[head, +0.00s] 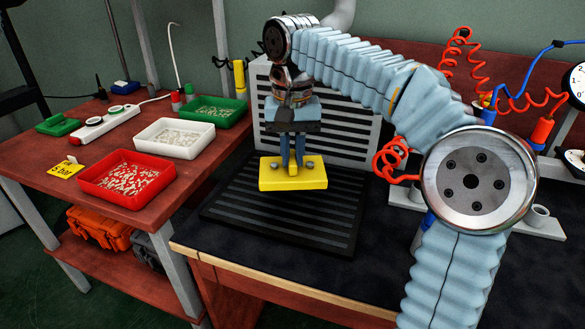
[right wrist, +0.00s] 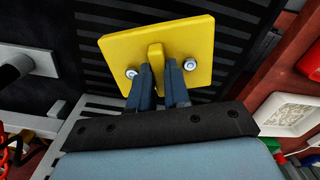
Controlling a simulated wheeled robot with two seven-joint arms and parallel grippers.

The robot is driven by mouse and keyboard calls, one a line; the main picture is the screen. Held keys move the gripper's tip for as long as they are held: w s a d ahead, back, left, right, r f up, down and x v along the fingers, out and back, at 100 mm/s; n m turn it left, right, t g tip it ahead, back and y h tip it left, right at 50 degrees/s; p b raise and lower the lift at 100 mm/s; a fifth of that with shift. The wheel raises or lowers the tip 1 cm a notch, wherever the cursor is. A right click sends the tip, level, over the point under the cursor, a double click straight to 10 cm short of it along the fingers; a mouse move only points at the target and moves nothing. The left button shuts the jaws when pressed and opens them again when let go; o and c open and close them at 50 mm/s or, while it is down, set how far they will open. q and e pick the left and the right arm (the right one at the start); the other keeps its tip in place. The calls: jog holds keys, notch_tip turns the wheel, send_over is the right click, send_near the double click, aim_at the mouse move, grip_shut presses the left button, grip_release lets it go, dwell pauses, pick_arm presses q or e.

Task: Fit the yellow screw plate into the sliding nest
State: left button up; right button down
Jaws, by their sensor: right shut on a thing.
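The yellow screw plate (head: 292,178) is a square plate with two silver screws and a raised middle tab, which shows in the right wrist view (right wrist: 155,52). My right gripper (head: 292,160) points down and is shut on that tab, with a finger on each side (right wrist: 159,75). The plate appears held above the black ribbed mat (head: 290,232), roughly level. I cannot pick out the sliding nest for certain. A pale bar with short posts (head: 540,222) stands at the right, partly behind my arm. My left gripper is not in view.
A grey slotted panel (head: 345,135) stands behind the mat. Red (head: 128,178), white (head: 175,138) and green (head: 217,111) trays sit on the left table. Coiled red hoses (head: 392,160) hang near my right arm. The dark bench front is clear.

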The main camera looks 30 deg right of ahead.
aim_at(293, 153)
jog(key=f, duration=0.2)
jog(key=w+d+f, duration=0.1)
jog(key=f, duration=0.1)
jog(key=shift+w+f, duration=0.1)
jog(key=shift+a+f, duration=0.1)
jog(key=shift+f, duration=0.2)
jog(key=shift+f+b, duration=0.1)
jog(key=shift+b, duration=0.2)
jog(key=c, duration=1.1)
grip_release()
